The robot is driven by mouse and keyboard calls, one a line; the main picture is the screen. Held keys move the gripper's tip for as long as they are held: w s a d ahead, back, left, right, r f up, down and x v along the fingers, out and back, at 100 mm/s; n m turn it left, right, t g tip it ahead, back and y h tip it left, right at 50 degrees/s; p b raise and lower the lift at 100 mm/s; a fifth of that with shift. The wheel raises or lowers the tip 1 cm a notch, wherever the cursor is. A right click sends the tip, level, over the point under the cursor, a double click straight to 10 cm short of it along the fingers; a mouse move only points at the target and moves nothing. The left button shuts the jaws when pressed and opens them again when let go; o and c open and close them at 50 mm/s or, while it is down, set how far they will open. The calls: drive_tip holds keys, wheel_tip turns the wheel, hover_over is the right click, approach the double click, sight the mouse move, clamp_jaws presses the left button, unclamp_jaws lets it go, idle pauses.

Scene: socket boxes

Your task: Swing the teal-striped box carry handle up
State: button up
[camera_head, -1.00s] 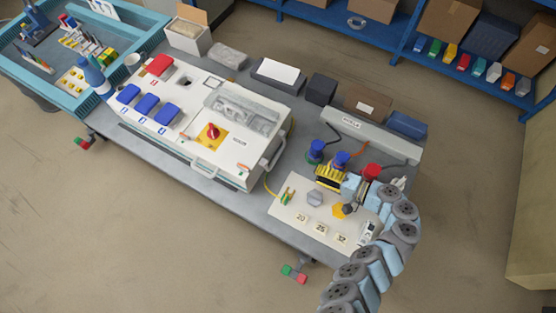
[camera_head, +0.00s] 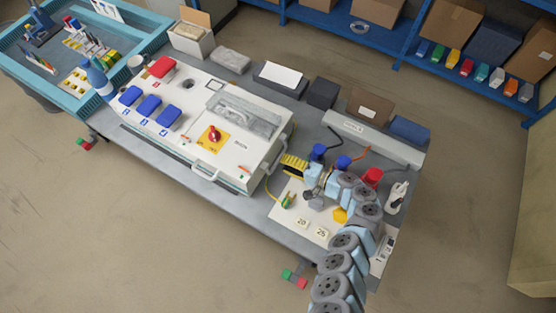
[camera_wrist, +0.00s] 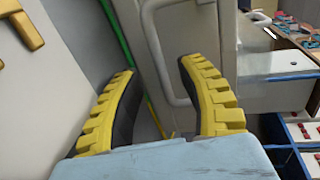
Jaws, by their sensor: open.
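The white box (camera_head: 205,135) with a clear-windowed lid and a red rotary switch stands on the bench. I cannot clearly make out a teal stripe on it. A pale carry handle (camera_head: 276,158) is on its right end wall. In the wrist view the handle (camera_wrist: 157,50) is a rounded bar on the box wall, lying beyond and between my fingertips. My gripper (camera_head: 288,164) is open, just right of that handle. Its yellow ribbed fingers (camera_wrist: 155,68) are apart with nothing held. I cannot tell whether they touch the handle.
A second handle (camera_head: 205,171) is on the box's front. A green-yellow cable runs near the right end, to a plug (camera_head: 287,201). Blue plugs (camera_head: 318,152) and a red one (camera_head: 373,176) stand right of my gripper. Dark boxes (camera_head: 322,93) line the bench's back.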

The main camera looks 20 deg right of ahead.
sight(278, 160)
drive_tip(key=shift+b+x, duration=0.35)
drive_tip(key=shift+x, duration=1.35)
drive_tip(key=shift+c, duration=0.2)
clamp_jaws()
